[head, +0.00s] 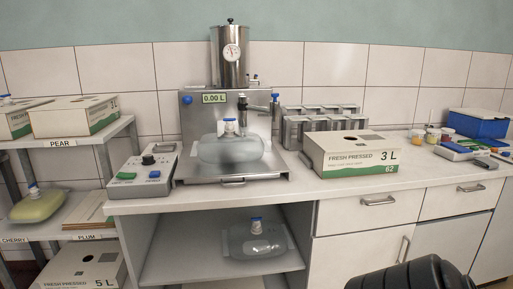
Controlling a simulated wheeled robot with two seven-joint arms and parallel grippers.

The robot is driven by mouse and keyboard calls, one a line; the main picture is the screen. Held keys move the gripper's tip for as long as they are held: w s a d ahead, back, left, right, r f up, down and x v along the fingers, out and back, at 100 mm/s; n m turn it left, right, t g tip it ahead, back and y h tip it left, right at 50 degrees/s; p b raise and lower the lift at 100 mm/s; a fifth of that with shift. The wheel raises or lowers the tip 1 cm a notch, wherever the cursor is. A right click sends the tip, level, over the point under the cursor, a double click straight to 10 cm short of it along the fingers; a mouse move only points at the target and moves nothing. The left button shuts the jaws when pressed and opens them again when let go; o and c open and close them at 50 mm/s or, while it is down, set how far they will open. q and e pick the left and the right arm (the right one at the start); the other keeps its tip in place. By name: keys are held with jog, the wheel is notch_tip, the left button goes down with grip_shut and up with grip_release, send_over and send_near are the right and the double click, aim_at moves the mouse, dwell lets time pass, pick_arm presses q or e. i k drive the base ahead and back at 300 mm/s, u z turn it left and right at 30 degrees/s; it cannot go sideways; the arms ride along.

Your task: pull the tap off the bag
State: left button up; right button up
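A clear, pillow-shaped bag (230,149) lies on the steel tray of the filling machine (196,115). The machine's spout arm (258,107) reaches out to the right of the tap. Neither of my grippers shows in the head view, so I cannot see whether they are open or shut.
A control box (142,176) stands left of the machine, a 3 L carton (352,153) right. Another clear bag (258,242) with a blue top lies on the shelf below. A yellow-green bag (38,204) and cartons fill the left rack.

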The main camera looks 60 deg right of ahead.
aim_at(231, 149)
jog(key=z, duration=1.65)
